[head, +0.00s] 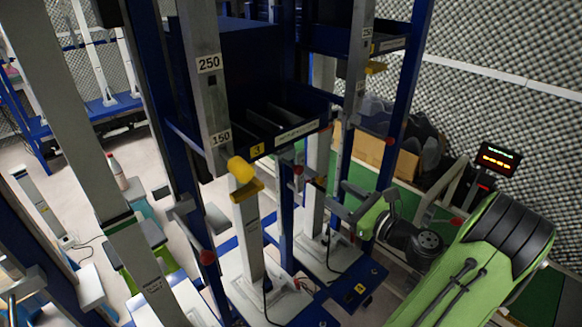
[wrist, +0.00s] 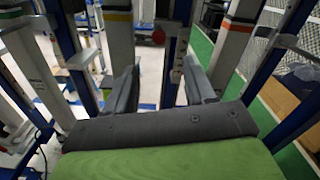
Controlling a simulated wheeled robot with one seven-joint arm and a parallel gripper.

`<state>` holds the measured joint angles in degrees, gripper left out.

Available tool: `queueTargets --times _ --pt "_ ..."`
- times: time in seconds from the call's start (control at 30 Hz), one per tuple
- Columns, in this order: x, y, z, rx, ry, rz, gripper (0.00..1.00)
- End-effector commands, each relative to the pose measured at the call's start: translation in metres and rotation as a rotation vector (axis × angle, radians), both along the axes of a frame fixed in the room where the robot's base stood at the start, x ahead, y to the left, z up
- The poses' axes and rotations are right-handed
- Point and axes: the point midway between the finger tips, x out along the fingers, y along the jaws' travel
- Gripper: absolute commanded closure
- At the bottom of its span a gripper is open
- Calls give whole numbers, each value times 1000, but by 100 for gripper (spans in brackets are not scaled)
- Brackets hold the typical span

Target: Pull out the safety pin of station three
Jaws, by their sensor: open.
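Station three bears a yellow "3" tag (head: 257,150) on its dark blue shelf (head: 290,135) in the head view. A rounded yellow knob (head: 240,170) sits on the grey column just left of the tag, with a flat yellow piece (head: 246,190) below it. The knob looks like the safety pin's head, but its shaft is not visible. My gripper (head: 338,198) is right of the knob and apart from it. In the wrist view my gripper (wrist: 160,68) is open, with nothing held. A blue post (wrist: 174,60) stands beyond its fingers. I cannot make out the knob there.
Blue posts and grey columns (head: 211,90) stand close around my gripper. Another station with a yellow piece (head: 376,67) is at the upper right. A display with glowing digits (head: 497,158) and cardboard boxes (head: 372,155) are at the right. A bottle (head: 117,172) stands at the left.

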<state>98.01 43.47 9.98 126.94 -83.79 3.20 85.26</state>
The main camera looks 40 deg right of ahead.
Motion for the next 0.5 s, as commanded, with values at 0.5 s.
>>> queueTargets --times 0.5 --pt "125 7 0 -7 0 8 46"
